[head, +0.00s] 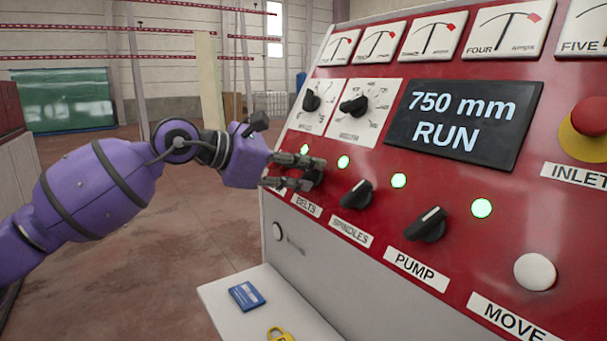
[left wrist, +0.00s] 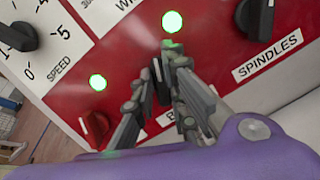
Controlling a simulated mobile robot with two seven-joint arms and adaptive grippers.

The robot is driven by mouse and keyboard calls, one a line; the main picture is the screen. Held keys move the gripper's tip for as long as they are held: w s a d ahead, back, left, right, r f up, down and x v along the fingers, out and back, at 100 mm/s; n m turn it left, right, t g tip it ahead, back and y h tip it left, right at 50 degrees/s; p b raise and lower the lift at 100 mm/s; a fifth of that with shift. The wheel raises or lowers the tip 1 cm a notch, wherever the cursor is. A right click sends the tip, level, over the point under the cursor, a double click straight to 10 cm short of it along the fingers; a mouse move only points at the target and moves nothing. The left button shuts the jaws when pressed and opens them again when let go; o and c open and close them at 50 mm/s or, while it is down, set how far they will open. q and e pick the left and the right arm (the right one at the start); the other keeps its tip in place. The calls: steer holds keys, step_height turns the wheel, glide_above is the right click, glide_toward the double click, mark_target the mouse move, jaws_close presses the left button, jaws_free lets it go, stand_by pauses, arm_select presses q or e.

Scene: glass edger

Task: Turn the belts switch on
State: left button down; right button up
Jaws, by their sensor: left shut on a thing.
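The belts switch is a black knob on the red control panel, above the BELTS label (head: 307,205). My left gripper (head: 300,172) reaches in from the left with its fingers around this knob. In the left wrist view the black knob (left wrist: 158,72) shows between the two fingers of the gripper (left wrist: 164,80), which is shut on it. The fingers partly hide the knob and its label, so its exact angle is hard to read. The green lamp (left wrist: 173,22) above it is lit. My right gripper is in neither view.
The spindles knob (head: 356,194) and pump knob (head: 427,224) stand to the right, with lit green lamps. A red knob (left wrist: 97,128) is close by on the left. The display (head: 462,125) reads 750 mm RUN. A white shelf (head: 290,305) is below.

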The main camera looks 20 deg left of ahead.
arm_select(q)
steer(key=shift+m, duration=0.7)
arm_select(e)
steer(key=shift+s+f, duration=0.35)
arm_select(q)
steer(key=c, duration=1.8)
jaws_free()
steer(key=shift+o, duration=0.2)
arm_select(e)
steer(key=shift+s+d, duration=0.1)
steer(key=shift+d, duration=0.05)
arm_select(q)
steer(key=v, duration=1.2)
steer(key=shift+a, duration=0.1)
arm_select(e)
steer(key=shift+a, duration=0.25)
